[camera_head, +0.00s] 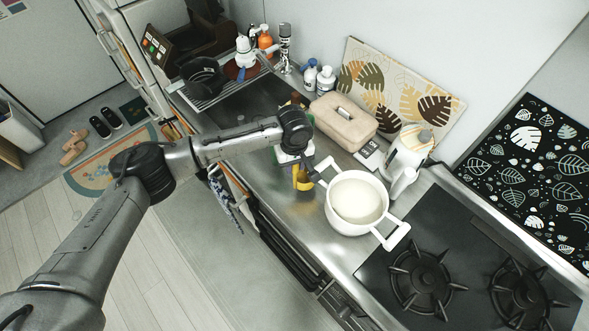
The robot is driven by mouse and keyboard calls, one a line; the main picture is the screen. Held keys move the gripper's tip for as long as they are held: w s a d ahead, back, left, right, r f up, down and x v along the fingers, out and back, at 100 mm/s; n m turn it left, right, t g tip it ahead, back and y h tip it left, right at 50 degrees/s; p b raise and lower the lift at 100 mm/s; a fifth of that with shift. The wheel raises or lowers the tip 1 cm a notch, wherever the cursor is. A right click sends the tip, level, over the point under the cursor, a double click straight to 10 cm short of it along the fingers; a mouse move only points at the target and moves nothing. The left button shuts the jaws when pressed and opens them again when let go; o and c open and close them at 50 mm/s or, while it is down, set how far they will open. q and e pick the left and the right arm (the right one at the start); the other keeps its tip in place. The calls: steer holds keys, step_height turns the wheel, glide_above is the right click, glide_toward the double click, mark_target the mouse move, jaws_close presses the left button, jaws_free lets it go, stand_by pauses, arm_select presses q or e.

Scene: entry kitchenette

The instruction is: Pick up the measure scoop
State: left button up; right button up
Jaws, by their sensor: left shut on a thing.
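My left arm reaches in from the left across the counter, and its gripper (313,172) points down just left of the white pot. A small yellow object (302,178), which looks like the measure scoop, shows at the gripper. The gripper is shut on it, though its fingers and the grip are partly hidden by the wrist. I cannot tell whether the scoop touches the counter. My right gripper is not in view.
The black stove (455,270) is at right. Bare counter (285,205) lies in front.

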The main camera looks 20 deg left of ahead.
arm_select(q)
steer(key=s+a+b, duration=0.1)
steer(key=s+a, duration=0.3)
steer(key=s, duration=0.4)
steer(key=s+a+b, duration=0.1)
steer(key=s+a, duration=0.3)
steer(key=s, duration=0.4)
steer(key=shift+r, duration=0.3)
steer(key=shift+s, duration=0.1)
